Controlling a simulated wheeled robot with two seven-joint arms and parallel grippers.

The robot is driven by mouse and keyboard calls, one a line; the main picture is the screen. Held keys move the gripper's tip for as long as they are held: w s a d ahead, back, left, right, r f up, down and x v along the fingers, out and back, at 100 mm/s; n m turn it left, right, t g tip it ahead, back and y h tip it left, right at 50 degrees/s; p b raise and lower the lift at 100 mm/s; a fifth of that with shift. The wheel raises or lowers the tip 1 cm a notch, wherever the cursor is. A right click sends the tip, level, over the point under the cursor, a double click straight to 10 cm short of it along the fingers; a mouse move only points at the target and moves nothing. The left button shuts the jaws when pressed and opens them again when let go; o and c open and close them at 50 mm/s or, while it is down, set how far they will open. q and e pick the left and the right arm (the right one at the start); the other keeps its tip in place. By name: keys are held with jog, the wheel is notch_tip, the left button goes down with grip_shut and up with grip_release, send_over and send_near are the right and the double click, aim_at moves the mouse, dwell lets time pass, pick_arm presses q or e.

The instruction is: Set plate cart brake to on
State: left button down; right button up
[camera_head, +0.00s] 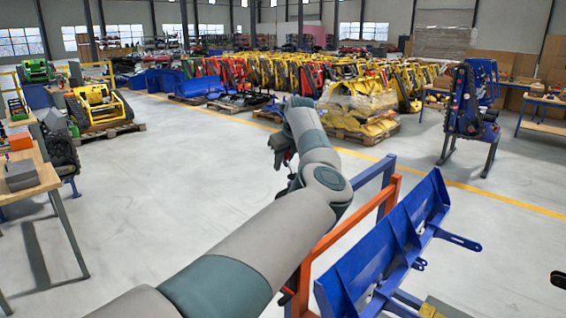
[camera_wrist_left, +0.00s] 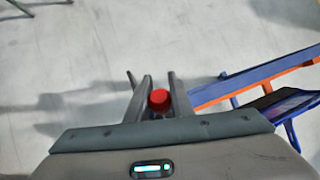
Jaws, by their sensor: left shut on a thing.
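The plate cart (camera_head: 388,198) is an upright frame of orange and blue bars at the lower middle right of the head view, partly behind my left arm. It also shows at the right of the left wrist view (camera_wrist_left: 232,91). My left gripper (camera_head: 284,152) is beside the frame's far left end. In the left wrist view my left gripper (camera_wrist_left: 160,84) is shut on a round red knob (camera_wrist_left: 159,99) between its fingers. I take this knob for the brake's handle; its lever is hidden, so its setting cannot be told.
A large blue plate part (camera_head: 400,235) leans at the cart's right. A wooden workbench (camera_head: 30,180) stands at the left. A yellow machine on a pallet (camera_head: 98,108) and a wrapped yellow stack (camera_head: 358,108) stand farther back. The grey floor left of my arm is clear.

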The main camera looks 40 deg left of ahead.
pick_arm(q)
jog(key=c, duration=1.6)
grip_release()
jog(key=shift+o, duration=0.2)
jog(key=shift+a, duration=0.1)
pick_arm(e)
jog(key=shift+a, duration=0.15)
pick_arm(q)
jog(key=b+v, duration=0.6)
jog(key=v, duration=1.1)
pick_arm(e)
jog(key=w+a+f, duration=0.1)
jog(key=w+f, duration=0.2)
jog(key=f, duration=0.2)
jog(key=shift+w+f+t, duration=0.2)
jog(key=shift+f+t, duration=0.05)
jog(key=shift+t, duration=0.15)
